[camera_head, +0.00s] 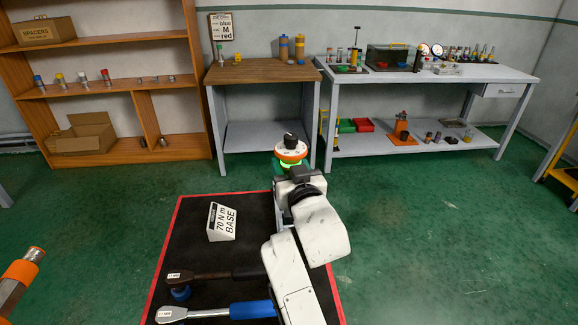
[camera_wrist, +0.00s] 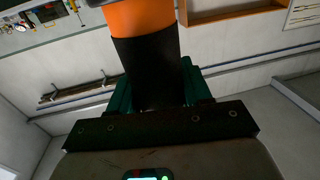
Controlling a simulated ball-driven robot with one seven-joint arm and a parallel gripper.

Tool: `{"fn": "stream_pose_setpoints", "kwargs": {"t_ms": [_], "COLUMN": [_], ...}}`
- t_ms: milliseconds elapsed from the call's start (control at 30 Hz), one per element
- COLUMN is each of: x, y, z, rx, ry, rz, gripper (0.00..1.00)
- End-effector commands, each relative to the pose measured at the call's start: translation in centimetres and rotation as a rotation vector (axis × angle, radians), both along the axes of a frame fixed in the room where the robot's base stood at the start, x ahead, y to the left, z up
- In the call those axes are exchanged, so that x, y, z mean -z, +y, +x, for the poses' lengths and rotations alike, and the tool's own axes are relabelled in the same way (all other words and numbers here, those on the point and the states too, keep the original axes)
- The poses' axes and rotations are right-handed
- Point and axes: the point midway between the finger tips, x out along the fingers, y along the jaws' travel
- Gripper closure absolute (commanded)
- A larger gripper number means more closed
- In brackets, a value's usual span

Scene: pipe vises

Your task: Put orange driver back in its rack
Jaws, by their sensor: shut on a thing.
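My gripper (camera_head: 291,165) is in the middle of the head view, above the far right part of the black mat. It is shut on an orange and black round thing, taken to be the orange driver (camera_head: 291,148); its white face and black knob show on top. In the wrist view the driver's orange part (camera_wrist: 140,16) and black part (camera_wrist: 146,70) rise between the green fingers of my gripper (camera_wrist: 155,95). Its lower end is hidden. A row of small upright tools (camera_head: 470,53) stands on the right bench; I cannot tell which holder is the driver's rack.
A red-edged black mat (camera_head: 190,240) holds a "70 N m BASE" sign (camera_head: 221,222) and a blue-handled wrench (camera_head: 215,311). A wooden-topped table (camera_head: 255,71), a grey bench (camera_head: 500,73) and a wooden shelf unit (camera_head: 110,93) stand behind. The green floor before the bench is clear.

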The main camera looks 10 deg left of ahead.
Motion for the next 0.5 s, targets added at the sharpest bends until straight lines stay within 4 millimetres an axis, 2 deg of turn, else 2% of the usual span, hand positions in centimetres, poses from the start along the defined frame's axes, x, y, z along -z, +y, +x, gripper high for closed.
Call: {"fn": "stream_pose_setpoints", "kwargs": {"t_ms": [500], "x": [0.28], "y": [0.02], "z": [0.00], "rx": [0.000], "ry": [-0.007], "rz": [0.002], "gripper": [1.00]}}
